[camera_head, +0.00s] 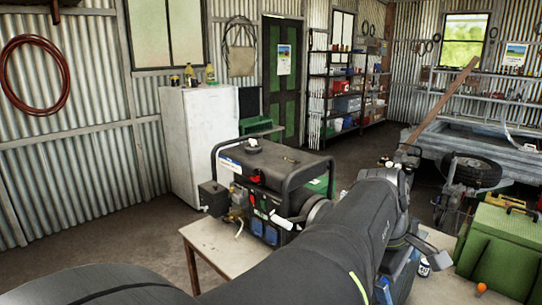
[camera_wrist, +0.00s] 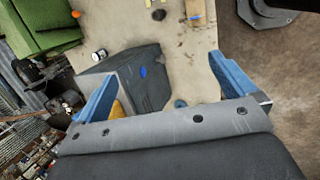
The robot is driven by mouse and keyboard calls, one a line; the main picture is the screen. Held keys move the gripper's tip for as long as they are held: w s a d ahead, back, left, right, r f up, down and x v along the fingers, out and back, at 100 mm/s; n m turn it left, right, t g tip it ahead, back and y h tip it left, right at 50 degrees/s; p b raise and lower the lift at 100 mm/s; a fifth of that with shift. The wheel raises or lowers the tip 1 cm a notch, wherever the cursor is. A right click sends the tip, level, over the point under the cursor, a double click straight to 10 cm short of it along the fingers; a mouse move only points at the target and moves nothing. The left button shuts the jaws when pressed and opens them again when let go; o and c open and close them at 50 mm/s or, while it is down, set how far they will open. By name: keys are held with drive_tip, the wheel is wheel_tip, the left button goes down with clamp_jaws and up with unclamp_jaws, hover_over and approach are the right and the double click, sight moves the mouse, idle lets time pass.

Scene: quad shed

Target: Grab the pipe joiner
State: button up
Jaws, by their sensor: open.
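My gripper (camera_wrist: 163,66) is open, its two blue fingers wide apart over the worktable (camera_wrist: 180,45) in the wrist view. A small blue-grey round piece (camera_wrist: 180,103) lies between the fingers, close to the gripper body. It may be the pipe joiner, but it is too small and partly hidden to be sure. A dark grey box-like thing (camera_wrist: 150,88) with a blue oval mark also lies between the fingers. Something yellow (camera_wrist: 118,108) shows partly beside the left finger. Nothing is seen held.
A generator (camera_head: 265,180) stands on the worktable (camera_head: 215,240) left of my arm. A green toolbox (camera_head: 500,245), a small can (camera_head: 424,267) and an orange item (camera_head: 481,287) are at the right. A trailer (camera_head: 490,140) stands behind.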

drive_tip(key=shift+c, duration=0.4)
drive_tip(key=c, duration=0.8)
drive_tip(key=shift+w+d+f+n+g, duration=0.15)
drive_tip(key=shift+w+d+f+n, duration=0.45)
drive_tip(key=shift+d+f+n, duration=2.8)
drive_tip(key=shift+w+d+f+g, duration=0.1)
drive_tip(key=shift+w+d+f, duration=0.65)
drive_tip(key=shift+f, duration=5.45)
drive_tip(key=shift+w+d+f+n+g, duration=0.15)
drive_tip(key=shift+w+d+f+n, duration=0.25)
drive_tip(key=shift+d+f+n, duration=3.05)
